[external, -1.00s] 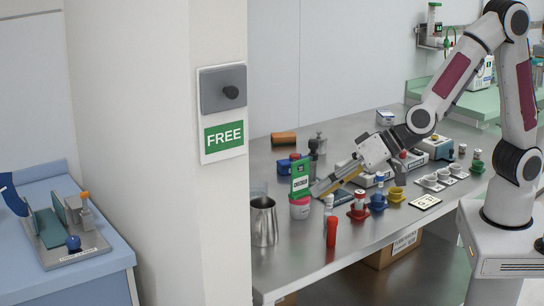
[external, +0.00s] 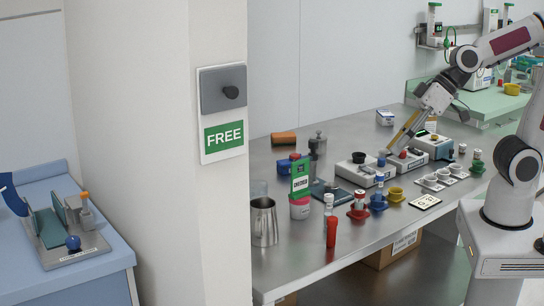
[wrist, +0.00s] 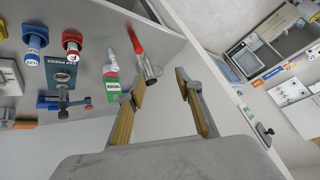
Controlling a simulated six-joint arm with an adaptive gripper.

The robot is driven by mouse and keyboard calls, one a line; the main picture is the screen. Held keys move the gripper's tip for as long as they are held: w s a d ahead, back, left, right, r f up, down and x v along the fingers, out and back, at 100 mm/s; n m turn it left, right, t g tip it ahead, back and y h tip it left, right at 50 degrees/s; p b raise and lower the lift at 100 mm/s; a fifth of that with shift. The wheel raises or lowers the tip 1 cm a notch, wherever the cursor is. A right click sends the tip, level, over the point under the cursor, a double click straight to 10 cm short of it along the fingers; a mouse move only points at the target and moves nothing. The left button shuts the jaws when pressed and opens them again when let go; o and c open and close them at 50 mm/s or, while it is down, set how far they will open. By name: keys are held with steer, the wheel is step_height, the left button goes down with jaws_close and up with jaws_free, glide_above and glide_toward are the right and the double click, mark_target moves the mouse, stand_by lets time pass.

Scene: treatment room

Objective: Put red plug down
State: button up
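My gripper (external: 392,150) is farther right and back, pointing down over the grey-white devices. In the wrist view its two yellow-padded fingers (wrist: 159,84) are spread with nothing between them. The gripper is well apart from the red cylinder. A small red knob-like part (external: 403,155) on a device is close to the fingertips; I cannot tell if they touch.
A metal cup (external: 264,222) and a green-labelled card (external: 299,176) stand left of the red cylinder. Red (external: 357,214), blue (external: 377,208) and yellow (external: 396,195) holders stand to its right. The front table strip beside the cup is clear.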

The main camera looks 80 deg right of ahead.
steer(key=s+d+g+h, duration=0.2)
steer(key=s+d, duration=0.7)
steer(key=s, duration=0.4)
steer(key=shift+f+n+h, duration=0.3)
steer(key=shift+f+h, duration=0.1)
steer(key=shift+o, duration=0.6)
steer(key=shift+s, duration=0.1)
steer(key=shift+f, duration=0.1)
steer(key=w+a+f+n+g+y, duration=0.1)
steer(key=w+f+n, duration=0.4)
steer(key=w, duration=0.8)
steer(key=w+a+f+n+g+y, duration=0.1)
steer(key=w+a+f+n, duration=0.3)
steer(key=w+f, duration=0.7)
steer(key=shift+w+a+n+g+y, duration=0.25)
steer(key=shift+w+n+y, duration=0.25)
steer(key=shift+w+y, duration=0.5)
